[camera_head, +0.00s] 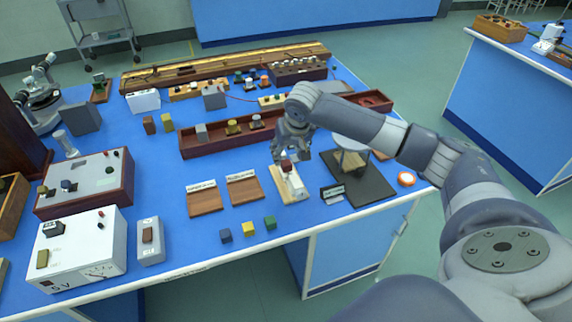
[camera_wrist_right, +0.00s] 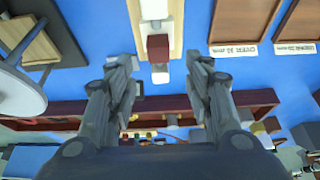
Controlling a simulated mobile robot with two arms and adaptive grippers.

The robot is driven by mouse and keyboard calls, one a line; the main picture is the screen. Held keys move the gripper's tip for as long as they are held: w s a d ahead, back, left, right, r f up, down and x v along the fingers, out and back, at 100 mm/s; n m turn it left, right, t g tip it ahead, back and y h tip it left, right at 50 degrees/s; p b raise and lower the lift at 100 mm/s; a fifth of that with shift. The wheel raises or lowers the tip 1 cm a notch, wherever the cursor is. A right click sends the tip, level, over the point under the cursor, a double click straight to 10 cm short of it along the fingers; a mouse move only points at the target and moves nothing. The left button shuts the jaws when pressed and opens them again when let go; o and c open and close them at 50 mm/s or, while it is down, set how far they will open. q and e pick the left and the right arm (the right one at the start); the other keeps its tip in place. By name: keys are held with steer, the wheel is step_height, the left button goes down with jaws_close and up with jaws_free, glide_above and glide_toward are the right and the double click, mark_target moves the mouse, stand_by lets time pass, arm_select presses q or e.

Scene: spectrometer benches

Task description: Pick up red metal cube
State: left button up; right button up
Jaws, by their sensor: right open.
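The red metal cube (camera_head: 286,166) sits on a white block-like device on a pale wooden base (camera_head: 279,184) near the front of the blue bench. In the right wrist view the cube (camera_wrist_right: 158,46) shows at the top, between my fingers and at the end of the white piece. My right gripper (camera_head: 291,157) is open and empty and points down over the cube. Its fingers (camera_wrist_right: 160,62) stand apart on either side of the cube. I cannot tell the exact height gap. My left gripper is not in view.
Two brown labelled plates (camera_head: 205,200) lie left of the device. Small blue, yellow and green cubes (camera_head: 249,229) stand near the front edge. A dark board with a round-topped stand (camera_head: 352,160) is close on the right. A long red-brown tray (camera_head: 205,148) lies behind.

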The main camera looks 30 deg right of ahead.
mark_target(286, 161)
steer(key=p+x, duration=0.1)
steer(key=x, duration=0.3)
steer(key=shift+d+f, duration=0.1)
steer(key=shift+f, duration=0.1)
steer(key=shift+w+f, duration=0.2)
steer(key=shift+f, duration=0.15)
steer(key=shift+w+f, duration=0.1)
steer(key=shift+f, duration=0.1)
steer(key=shift+r, duration=0.1)
steer(key=c, duration=0.8)
jaws_close()
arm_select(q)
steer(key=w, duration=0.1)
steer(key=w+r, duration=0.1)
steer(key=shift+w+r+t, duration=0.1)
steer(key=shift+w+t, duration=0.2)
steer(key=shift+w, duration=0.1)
